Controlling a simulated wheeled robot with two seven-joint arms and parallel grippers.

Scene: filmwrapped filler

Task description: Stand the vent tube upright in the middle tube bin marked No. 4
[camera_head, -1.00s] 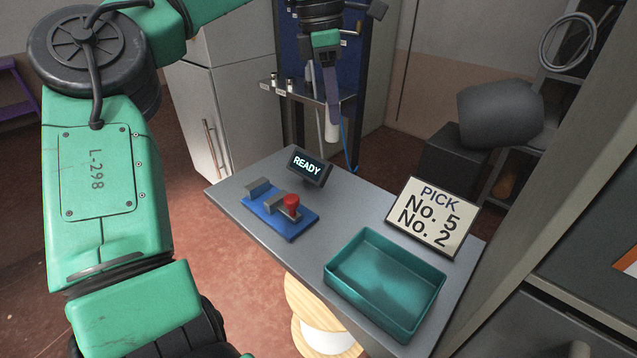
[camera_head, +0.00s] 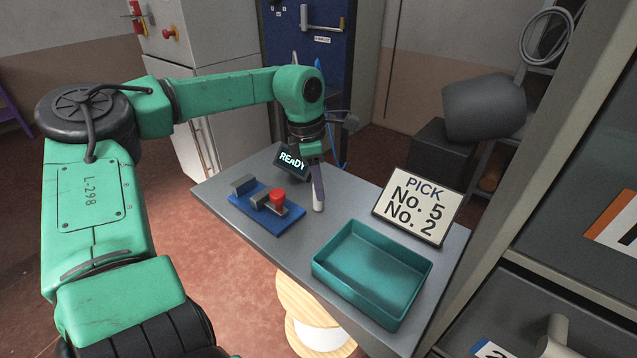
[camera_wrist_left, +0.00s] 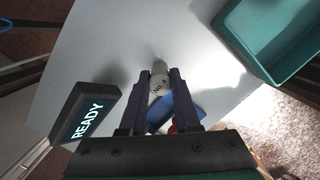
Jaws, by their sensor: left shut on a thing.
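My left gripper (camera_head: 317,190) is shut on the vent tube, a short whitish tube (camera_head: 318,206) hanging roughly upright from its fingertips. It is over the grey table, between the sign and the red-button block; I cannot tell whether it touches the tabletop. I cannot make out a bin marked No. 4. My right gripper is not in view.
The table (camera_head: 345,205) carries a READY display (camera_head: 292,161), a blue block with a red button (camera_head: 265,207), an empty teal tray (camera_head: 372,275) and a "PICK No. 5 No. 2" sign (camera_head: 418,206). A grey cabinet (camera_head: 560,235) stands close on the right.

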